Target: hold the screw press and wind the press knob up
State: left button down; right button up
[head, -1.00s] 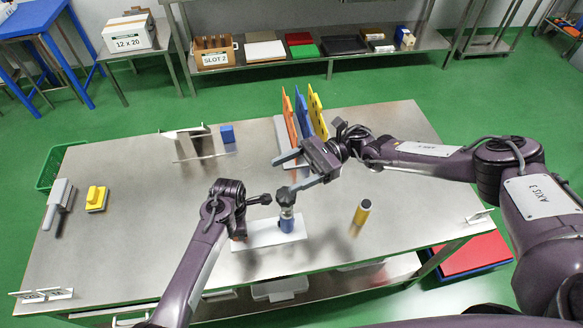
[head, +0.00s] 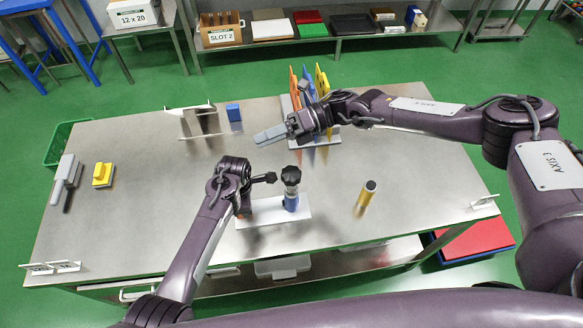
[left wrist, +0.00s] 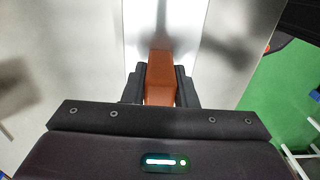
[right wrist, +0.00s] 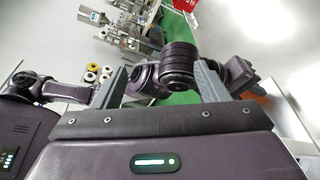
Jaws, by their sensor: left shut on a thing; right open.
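The screw press stands on a white base plate (head: 265,211) near the table's front middle. It has a black lobed knob (head: 291,175), a grey shaft and a blue lower body (head: 291,203). My left gripper (head: 243,208) is at the plate's left end. In the left wrist view its fingers (left wrist: 160,92) are shut on an orange-brown block (left wrist: 161,72) above the white plate. My right gripper (head: 270,135) is open and empty, above and behind the knob, apart from it, fingers pointing left. In the right wrist view nothing is held between its fingers (right wrist: 160,78).
A yellow cylinder with a dark top (head: 366,195) stands right of the press. Orange, blue and yellow upright boards (head: 322,85) stand behind my right gripper. A blue block (head: 233,112) and a yellow block (head: 102,174) lie to the left. The table's left middle is clear.

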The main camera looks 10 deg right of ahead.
jog(key=a+m+h, duration=0.2)
jog(key=a+m, duration=0.1)
jog(key=m, duration=0.6)
jog(key=m+t+h, duration=0.3)
jog(key=m+h, duration=1.1)
jog(key=m, duration=1.2)
send_near(291, 173)
notch_tip(291, 173, down, 9)
jog(key=shift+s+d, duration=0.15)
jog(key=shift+c, duration=0.4)
jog(key=c, duration=0.9)
